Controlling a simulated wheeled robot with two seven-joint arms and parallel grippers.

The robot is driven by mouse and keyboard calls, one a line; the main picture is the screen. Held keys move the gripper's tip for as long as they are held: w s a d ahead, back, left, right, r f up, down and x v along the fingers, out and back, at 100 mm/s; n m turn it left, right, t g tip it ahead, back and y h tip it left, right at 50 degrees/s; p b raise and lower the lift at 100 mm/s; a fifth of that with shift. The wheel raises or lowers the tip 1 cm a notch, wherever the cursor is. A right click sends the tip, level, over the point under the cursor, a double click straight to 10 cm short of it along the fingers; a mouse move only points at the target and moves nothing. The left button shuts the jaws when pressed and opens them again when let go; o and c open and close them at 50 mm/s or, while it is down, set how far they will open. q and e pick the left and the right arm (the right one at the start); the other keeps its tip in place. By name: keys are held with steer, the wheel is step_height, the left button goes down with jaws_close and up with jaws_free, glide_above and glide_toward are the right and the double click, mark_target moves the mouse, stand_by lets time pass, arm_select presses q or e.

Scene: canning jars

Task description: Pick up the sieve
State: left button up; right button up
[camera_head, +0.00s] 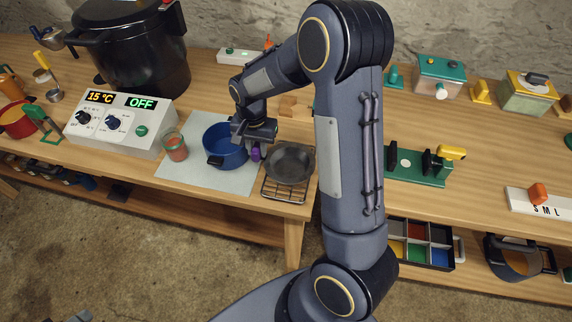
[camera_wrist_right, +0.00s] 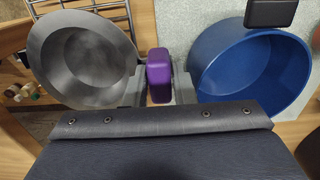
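The sieve is a dark grey round bowl (camera_head: 290,163) at the right end of the work area, over a wire rack. In the right wrist view the bowl (camera_wrist_right: 82,52) is at the upper left, and a purple block (camera_wrist_right: 158,75), seemingly its handle, stands beside the rim. My right gripper (camera_head: 254,146) is at this purple handle, between the bowl and the blue pot. In the wrist view its fingers (camera_wrist_right: 159,88) lie close on both sides of the handle and appear shut on it.
A blue pot (camera_head: 224,146) with dark handles stands close to the left of my right gripper, on a pale mat (camera_head: 205,180). A glass jar (camera_head: 175,146) with red contents stands farther left. The wire rack (camera_head: 284,191) is near the table's front edge.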

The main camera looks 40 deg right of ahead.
jaws_close()
steer(key=shift+r, duration=0.15)
